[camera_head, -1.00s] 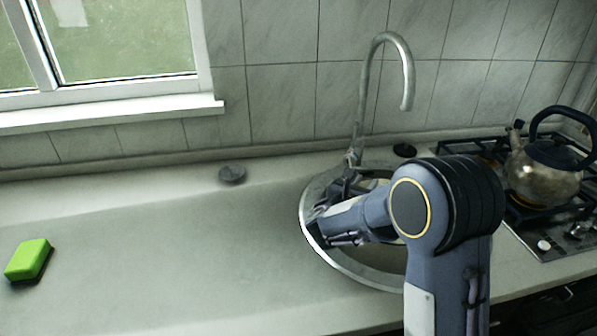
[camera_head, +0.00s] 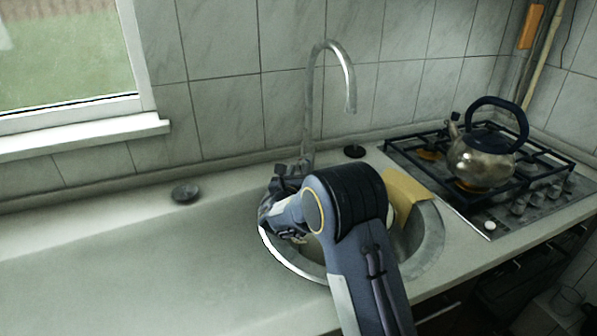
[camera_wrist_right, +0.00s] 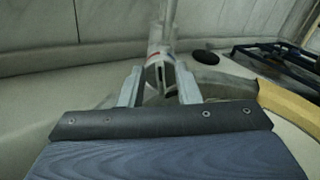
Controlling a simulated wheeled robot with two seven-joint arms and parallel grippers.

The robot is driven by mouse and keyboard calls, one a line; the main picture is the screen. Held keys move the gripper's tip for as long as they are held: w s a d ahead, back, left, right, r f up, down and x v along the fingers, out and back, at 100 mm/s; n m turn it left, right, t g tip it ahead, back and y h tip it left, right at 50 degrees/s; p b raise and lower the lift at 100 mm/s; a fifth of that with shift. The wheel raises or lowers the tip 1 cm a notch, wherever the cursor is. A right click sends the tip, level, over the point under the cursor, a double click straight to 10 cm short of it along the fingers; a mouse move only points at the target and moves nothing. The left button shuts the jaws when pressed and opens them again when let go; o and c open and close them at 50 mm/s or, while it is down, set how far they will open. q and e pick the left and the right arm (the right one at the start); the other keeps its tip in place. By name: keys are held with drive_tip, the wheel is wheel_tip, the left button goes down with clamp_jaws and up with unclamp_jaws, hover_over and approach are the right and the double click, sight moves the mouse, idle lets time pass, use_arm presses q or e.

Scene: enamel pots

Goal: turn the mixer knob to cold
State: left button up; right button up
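The mixer is a grey metal tap with a tall curved spout (camera_head: 309,105) at the back of the sink. Its base shows in the right wrist view with the knob area (camera_wrist_right: 158,66), which bears a small red mark. My right gripper (camera_head: 288,170) is at the mixer's base in the head view and partly hides it. In the right wrist view my right gripper (camera_wrist_right: 159,80) has its two fingers apart, one on each side of the lower mixer part. I cannot tell whether they touch it. My left gripper is not in view.
A round sink (camera_head: 428,250) lies under my right arm, with a yellow board (camera_head: 405,195) at its back right. A kettle (camera_head: 482,160) stands on the gas hob (camera_head: 405,150). Dark round plugs (camera_head: 185,193) (camera_head: 354,151) lie on the counter.

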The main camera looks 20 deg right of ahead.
clamp_jaws()
drive_tip(key=shift+f+m+b, duration=0.2)
drive_tip(key=shift+m+b, duration=0.3)
drive_tip(key=shift+b, duration=0.4)
drive_tip(key=shift+s+d+m+b, duration=0.1)
drive_tip(key=shift+m+b, duration=1.55)
drive_tip(key=shift+b, duration=1)
drive_tip(key=shift+s+d+m+b, duration=0.15)
drive_tip(key=shift+m+b, duration=1.55)
drive_tip(key=shift+b, duration=0.95)
drive_tip(key=shift+s+d+m+b, duration=0.1)
drive_tip(key=shift+m+b, duration=1.55)
drive_tip(key=shift+b, duration=1)
